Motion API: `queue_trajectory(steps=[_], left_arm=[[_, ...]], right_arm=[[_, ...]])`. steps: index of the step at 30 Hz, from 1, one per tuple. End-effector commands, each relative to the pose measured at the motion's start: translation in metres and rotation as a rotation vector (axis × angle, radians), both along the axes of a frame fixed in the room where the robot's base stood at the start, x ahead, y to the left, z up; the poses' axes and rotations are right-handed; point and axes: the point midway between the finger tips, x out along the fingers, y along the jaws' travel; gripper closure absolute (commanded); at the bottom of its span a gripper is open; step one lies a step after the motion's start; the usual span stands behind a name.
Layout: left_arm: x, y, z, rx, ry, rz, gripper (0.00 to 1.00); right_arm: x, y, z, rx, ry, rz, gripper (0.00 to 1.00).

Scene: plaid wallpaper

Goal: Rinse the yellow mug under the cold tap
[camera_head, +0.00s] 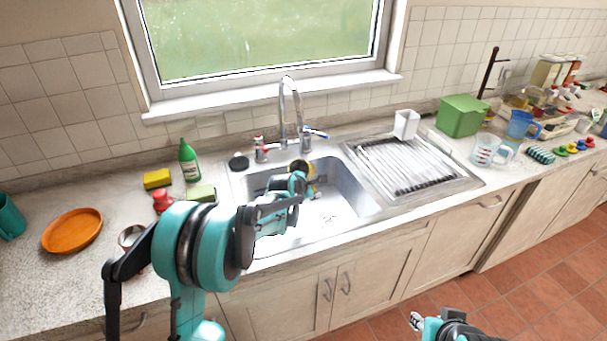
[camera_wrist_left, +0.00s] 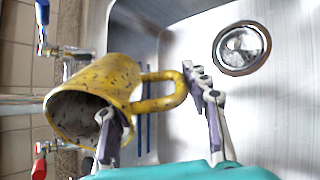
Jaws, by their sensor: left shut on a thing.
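The yellow mug (camera_wrist_left: 98,98), speckled with dark marks, is in my left gripper (camera_wrist_left: 160,122). One finger is at the mug's rim and the other is beyond its handle. In the head view the mug (camera_head: 313,188) is over the sink (camera_head: 352,193), partly hidden by my left gripper (camera_head: 300,186), its dark opening facing the spout. The curved tap (camera_head: 283,105) stands behind the sink, with a blue-marked handle (camera_head: 316,133) on the right and a red-marked one (camera_head: 260,150) on the left. I cannot tell whether water runs. My right gripper (camera_head: 416,321) is low at the front, its jaws unclear.
A green bottle (camera_head: 188,160), a yellow sponge (camera_head: 157,179) and an orange plate (camera_head: 72,231) are left of the sink. A ridged draining board (camera_head: 455,178) lies to the right, with a white holder (camera_head: 406,124) behind it. The sink drain (camera_wrist_left: 242,47) is uncovered.

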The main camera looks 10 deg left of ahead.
Motion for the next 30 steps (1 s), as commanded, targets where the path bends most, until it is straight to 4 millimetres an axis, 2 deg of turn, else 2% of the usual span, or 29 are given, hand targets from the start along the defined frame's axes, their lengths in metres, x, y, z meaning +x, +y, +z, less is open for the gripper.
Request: queue_trajectory(steps=[7,21,30], left_arm=[[0.001,0.006,0.000,0.000,-0.001,0.001,1.00],[-0.001,-0.005,0.000,0.000,-0.002,-0.001,1.00],[-0.006,-0.003,0.000,0.000,-0.001,0.001,1.00]], right_arm=[[0.000,0.000,0.000,0.000,0.000,0.000,0.65],[0.000,0.000,-0.001,0.000,0.000,0.000,0.65],[0.000,0.000,-0.001,0.000,0.000,0.000,0.65]])
